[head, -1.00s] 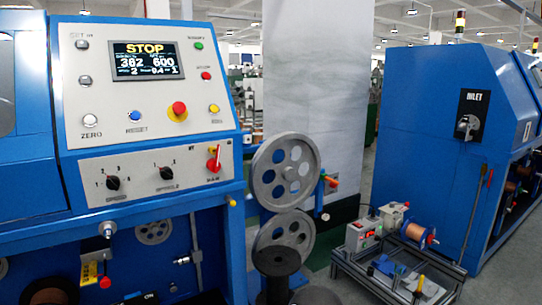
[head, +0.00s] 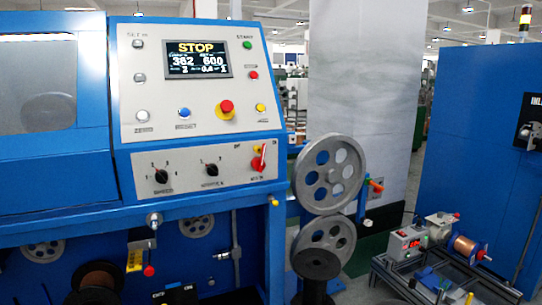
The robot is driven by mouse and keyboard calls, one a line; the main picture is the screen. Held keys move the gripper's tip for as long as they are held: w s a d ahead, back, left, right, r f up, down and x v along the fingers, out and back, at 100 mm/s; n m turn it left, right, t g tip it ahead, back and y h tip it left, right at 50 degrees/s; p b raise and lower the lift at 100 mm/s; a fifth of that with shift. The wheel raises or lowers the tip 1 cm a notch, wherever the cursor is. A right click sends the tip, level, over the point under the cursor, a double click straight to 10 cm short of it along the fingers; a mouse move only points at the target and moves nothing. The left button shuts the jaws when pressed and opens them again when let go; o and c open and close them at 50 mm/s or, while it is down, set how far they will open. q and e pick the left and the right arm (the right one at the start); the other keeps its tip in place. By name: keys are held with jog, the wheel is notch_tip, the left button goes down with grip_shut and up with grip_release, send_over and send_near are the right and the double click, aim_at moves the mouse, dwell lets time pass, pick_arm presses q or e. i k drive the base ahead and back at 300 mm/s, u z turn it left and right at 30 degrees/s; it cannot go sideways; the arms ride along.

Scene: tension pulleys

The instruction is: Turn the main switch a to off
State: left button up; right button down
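The red-handled rotary switch (head: 259,162), with a label below it too blurred to read surely but resembling "MAIN", sits at the lower right of the blue machine's grey panel (head: 225,172). Its red handle stands near upright, leaning slightly right, with yellow beside it. The position marks around it are too small to read. Above it, the display (head: 196,60) reads STOP, 362 and 600. Neither of my grippers is in view.
Two black knobs (head: 162,176) (head: 211,170) and a red emergency button (head: 226,107) share the panel. Grey pulleys (head: 331,173) stand right of it. A frame with a copper spool (head: 465,246) is at lower right. Another blue machine (head: 480,130) stands far right.

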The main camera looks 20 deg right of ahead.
aim_at(259, 164)
jog(key=i, duration=0.85)
jog(key=u, duration=0.05)
